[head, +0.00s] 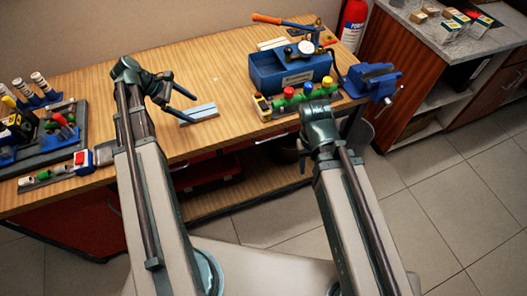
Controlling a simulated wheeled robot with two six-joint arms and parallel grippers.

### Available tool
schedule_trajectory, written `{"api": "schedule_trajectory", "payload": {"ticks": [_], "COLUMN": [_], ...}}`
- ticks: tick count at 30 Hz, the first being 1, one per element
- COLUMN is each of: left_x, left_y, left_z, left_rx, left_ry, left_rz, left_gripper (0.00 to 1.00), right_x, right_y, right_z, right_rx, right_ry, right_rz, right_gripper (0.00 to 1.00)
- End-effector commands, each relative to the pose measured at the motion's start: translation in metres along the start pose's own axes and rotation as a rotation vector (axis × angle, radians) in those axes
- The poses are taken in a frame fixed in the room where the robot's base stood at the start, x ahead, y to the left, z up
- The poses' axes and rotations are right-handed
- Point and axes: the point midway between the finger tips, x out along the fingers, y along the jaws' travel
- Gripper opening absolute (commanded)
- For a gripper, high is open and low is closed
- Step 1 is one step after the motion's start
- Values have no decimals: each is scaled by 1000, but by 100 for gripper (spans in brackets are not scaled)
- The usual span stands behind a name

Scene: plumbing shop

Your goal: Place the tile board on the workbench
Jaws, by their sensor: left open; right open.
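The wooden workbench (225,71) runs across the view. I cannot make out a tile board for certain. A small pale grey-blue angled piece (200,113) lies on the bench near its front edge, just right of my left gripper. My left gripper (182,92) is open and empty above the bench, its dark fingers spread. My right arm reaches up to the bench's front edge near the valve rack. My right gripper is mostly hidden behind its own arm; dark finger-like parts show beside the wrist, apart, with nothing visible between them.
A blue pump box (285,78), a rack of coloured valves (305,94) and a blue vise (373,80) crowd the right end. A dark tool tray (68,143) fills the left end. A fire extinguisher (352,25) stands behind. The bench's middle is mostly clear.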

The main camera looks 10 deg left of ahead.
Motion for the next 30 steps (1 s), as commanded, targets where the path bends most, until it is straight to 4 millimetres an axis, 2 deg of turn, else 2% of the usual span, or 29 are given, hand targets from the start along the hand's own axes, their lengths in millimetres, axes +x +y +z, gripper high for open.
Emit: {"api": "schedule_trajectory", "payload": {"ticks": [1,3,6,12,18,21,25,30], "left_x": [26,54,88,138,164,169,173,174], "left_y": [-15,-30,-55,-113,-162,-179,-190,-193], "left_z": [27,53,86,139,174,184,192,195], "left_rx": [133,317,584,1130,1615,1786,1921,1975], "left_ry": [36,88,152,244,297,312,321,325], "left_rz": [-59,-134,-242,-471,-685,-766,-831,-859], "left_gripper": [100,100,100,100,100,100,100,100], "right_x": [0,0,0,0,0,0,0,0], "right_y": [0,0,0,0,0,0,0,0], "right_z": [0,0,0,0,0,0,0,0], "right_rx": [0,0,0,0,0,0,0,0], "right_ry": [0,0,0,0,0,0,0,0], "right_rz": [0,0,0,0,0,0,0,0], "right_gripper": [50,50,50,50,50,50,50,50]}}
